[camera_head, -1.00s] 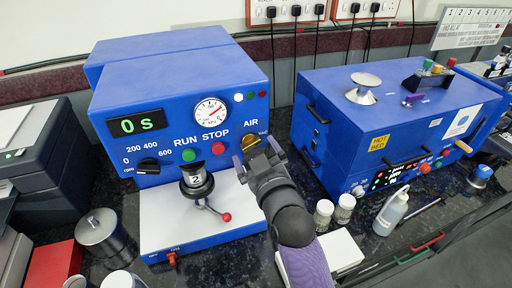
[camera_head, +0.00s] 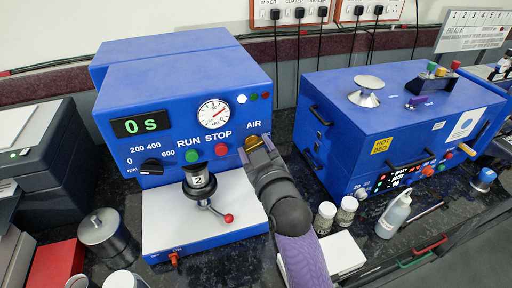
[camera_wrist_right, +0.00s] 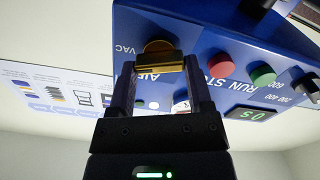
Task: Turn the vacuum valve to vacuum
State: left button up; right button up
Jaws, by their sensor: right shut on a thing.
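The vacuum valve is a brass knob (camera_head: 253,142) on the front of the blue mixer (camera_head: 180,85), under the word AIR. In the right wrist view the brass knob (camera_wrist_right: 158,64) has its bar between my fingers, with VAC and AIR lettered beside it. My right gripper (camera_head: 258,147) is shut on this bar; in the right wrist view its two fingers (camera_wrist_right: 160,78) lie on either side of it. The VAC label is hidden behind my gripper in the head view. My left gripper is not in view.
Green RUN (camera_head: 192,156) and red STOP (camera_head: 221,149) buttons sit left of the knob. A cup marked 2 (camera_head: 198,180) stands in its holder below. A second blue machine (camera_head: 400,110) is to the right. Small jars (camera_head: 325,214) stand near my right arm.

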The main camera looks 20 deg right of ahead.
jog(key=m+p, duration=0.3)
jog(key=shift+r, duration=0.35)
jog(key=shift+d+f+m+p, duration=0.1)
jog(key=shift+m+p, duration=0.3)
jog(key=shift+m, duration=0.2)
jog(key=shift+f, duration=0.25)
jog(key=o, duration=1.3)
jog(key=s, duration=1)
jog(key=shift+d, duration=0.15)
